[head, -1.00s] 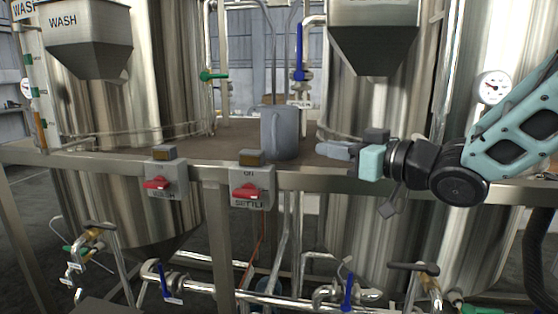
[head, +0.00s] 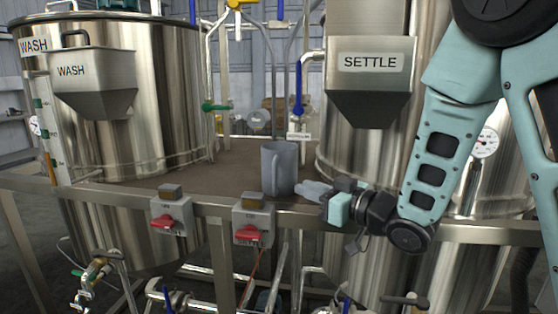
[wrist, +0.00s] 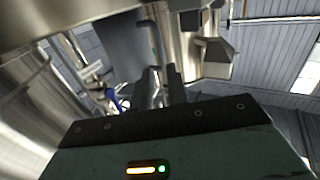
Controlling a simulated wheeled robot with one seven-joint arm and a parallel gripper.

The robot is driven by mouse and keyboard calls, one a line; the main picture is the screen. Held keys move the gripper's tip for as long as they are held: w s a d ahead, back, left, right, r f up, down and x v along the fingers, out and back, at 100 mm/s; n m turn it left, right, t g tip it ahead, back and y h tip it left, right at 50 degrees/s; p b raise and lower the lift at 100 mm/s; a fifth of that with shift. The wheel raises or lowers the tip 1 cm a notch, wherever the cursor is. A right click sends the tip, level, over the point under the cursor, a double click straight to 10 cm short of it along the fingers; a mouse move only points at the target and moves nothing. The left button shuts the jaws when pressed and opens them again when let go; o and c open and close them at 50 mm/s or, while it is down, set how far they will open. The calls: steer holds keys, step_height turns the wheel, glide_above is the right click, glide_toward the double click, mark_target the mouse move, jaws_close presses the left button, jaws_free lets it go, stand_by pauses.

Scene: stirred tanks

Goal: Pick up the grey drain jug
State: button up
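The grey drain jug (head: 284,170) stands upright on the brown deck between the two tanks, its handle facing the front left. My gripper (head: 308,189) is just right of the jug at its lower half, fingers pointing left at it. I cannot tell whether the fingertips touch it. In the wrist view the jug appears as a dark grey body (wrist: 112,45) with its handle beside it, beyond the fingertips. The two fingers (wrist: 163,85) show a gap between them, with nothing held.
The brown deck (head: 225,172) has free room left of the jug. A metal rail with switch boxes (head: 254,220) runs along its front. The SETTLE tank's hopper (head: 370,85) hangs above right, and a blue-handled valve pipe (head: 298,92) stands behind. The WASH tank (head: 165,95) is left.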

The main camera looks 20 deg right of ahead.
steer(key=p+x, duration=0.2)
steer(key=x, duration=1)
steer(key=shift+w, duration=0.15)
steer(key=shift+r, duration=0.1)
jaws_close()
